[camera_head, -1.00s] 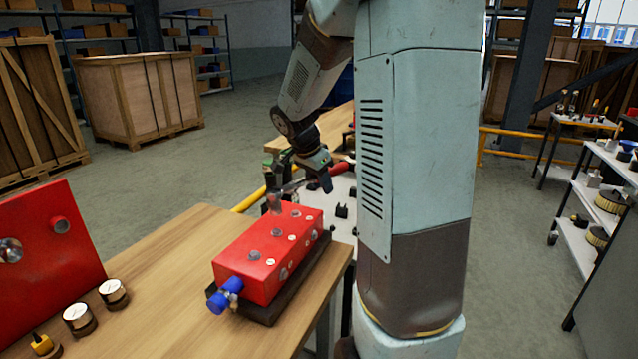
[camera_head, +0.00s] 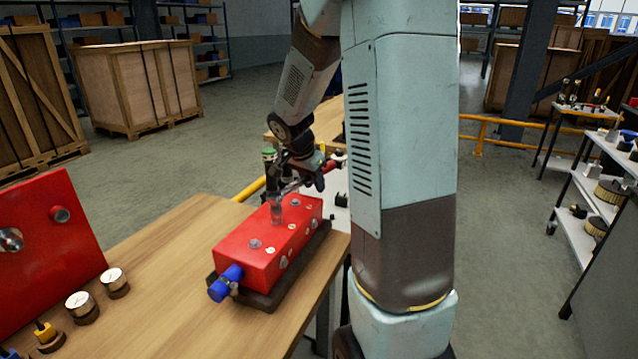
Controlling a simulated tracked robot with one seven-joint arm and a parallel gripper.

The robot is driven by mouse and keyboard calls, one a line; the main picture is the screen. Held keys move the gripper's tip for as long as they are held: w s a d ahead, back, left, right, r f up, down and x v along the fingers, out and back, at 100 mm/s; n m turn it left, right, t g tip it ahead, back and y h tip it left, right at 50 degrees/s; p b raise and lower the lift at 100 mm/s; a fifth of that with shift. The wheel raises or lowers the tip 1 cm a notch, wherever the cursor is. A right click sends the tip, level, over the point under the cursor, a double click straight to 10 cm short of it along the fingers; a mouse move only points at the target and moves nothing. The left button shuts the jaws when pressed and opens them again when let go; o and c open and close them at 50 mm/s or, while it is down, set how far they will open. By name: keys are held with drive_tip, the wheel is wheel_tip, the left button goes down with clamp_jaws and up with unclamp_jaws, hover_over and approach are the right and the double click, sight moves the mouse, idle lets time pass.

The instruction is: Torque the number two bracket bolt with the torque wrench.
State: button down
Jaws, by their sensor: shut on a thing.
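The torque wrench (camera_head: 290,187) has a metal shaft and a red grip, and a socket end pointing down. My gripper (camera_head: 303,180) is shut on it above the far end of the red block (camera_head: 262,248). The socket end (camera_head: 276,211) stands upright at the block's top face, over a bolt position. I cannot tell whether it is fully seated, as it hides what is under it. Other bolt heads show on the block, one nearer (camera_head: 255,243) and one toward the right edge (camera_head: 295,203). Bolt numbers cannot be read.
The block sits on a dark base on the wooden table (camera_head: 180,262), with a blue fitting (camera_head: 226,284) at its near end. A red panel (camera_head: 45,255) and small round parts (camera_head: 116,282) stand at left. A yellow rail (camera_head: 250,190) runs behind.

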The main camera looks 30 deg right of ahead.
drive_tip(key=w+n, duration=0.1)
drive_tip(key=w+a+n, duration=0.1)
drive_tip(key=shift+w+a+t, duration=0.25)
drive_tip(key=shift+w+t, duration=0.1)
drive_tip(key=shift+t, duration=0.05)
drive_tip(key=w+a+n+y, duration=0.1)
drive_tip(key=w+a+n, duration=0.1)
drive_tip(key=shift+w+n+t, duration=0.1)
drive_tip(key=shift+n+t, duration=0.3)
drive_tip(key=shift+w+a+n+t+y, duration=0.3)
drive_tip(key=shift+w+a+n+y, duration=0.1)
drive_tip(key=shift+w+a+n, duration=0.6)
drive_tip(key=shift+s+a+f, duration=0.1)
drive_tip(key=shift+a+f, duration=0.05)
drive_tip(key=shift+f, duration=0.45)
idle(0.4)
drive_tip(key=shift+s, duration=0.1)
